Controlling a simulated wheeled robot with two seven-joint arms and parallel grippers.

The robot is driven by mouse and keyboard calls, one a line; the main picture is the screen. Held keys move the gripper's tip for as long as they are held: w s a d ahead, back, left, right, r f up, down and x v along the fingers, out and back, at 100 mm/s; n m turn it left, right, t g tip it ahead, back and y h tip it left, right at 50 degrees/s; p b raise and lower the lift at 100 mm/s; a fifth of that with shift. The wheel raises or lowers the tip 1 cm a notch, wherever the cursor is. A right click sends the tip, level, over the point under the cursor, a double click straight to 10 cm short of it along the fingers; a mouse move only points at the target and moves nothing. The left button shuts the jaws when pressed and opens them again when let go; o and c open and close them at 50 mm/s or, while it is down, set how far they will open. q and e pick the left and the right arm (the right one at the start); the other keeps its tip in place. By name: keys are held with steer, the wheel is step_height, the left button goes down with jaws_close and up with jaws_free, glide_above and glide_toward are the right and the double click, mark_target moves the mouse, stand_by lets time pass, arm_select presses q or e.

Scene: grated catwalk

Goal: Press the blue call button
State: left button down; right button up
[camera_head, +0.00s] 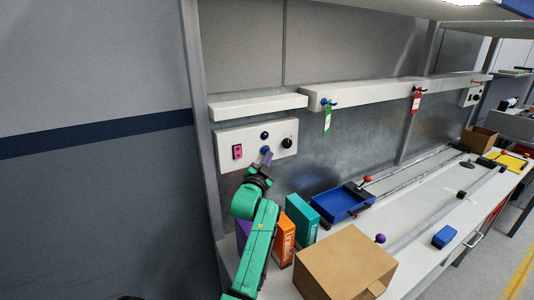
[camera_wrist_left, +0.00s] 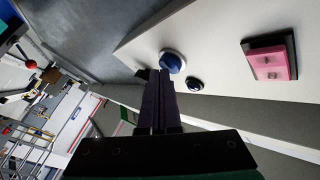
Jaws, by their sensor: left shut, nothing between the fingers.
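A pale control panel (camera_head: 222,138) is on the back wall at the left end of the bench. It holds a large blue button (camera_head: 265,149), which also shows in the left wrist view (camera_wrist_left: 172,62). My left gripper (camera_head: 268,155) is shut and empty. Its fingertips (camera_wrist_left: 152,73) are right by the large blue button, partly over it in the head view. I cannot tell if they touch it. My right gripper is out of view.
The panel has a pink switch (camera_head: 237,152) at left and a black knob (camera_head: 287,143) at right. Below stand orange (camera_head: 283,240) and teal (camera_head: 301,218) boxes, a cardboard box (camera_head: 345,262) and a blue tray (camera_head: 340,206).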

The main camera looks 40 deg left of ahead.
arm_select(q)
steer(key=shift+w+a, duration=0.1)
steer(key=shift+a, duration=0.25)
steer(key=shift+d, duration=0.5)
steer(key=d, duration=0.2)
steer(key=s+d+p, duration=0.1)
steer(key=s+d, duration=0.1)
steer(key=d, duration=0.1)
steer(key=shift+d+p, duration=0.3)
steer(key=shift+w+a, duration=0.1)
steer(key=shift+f, duration=0.1)
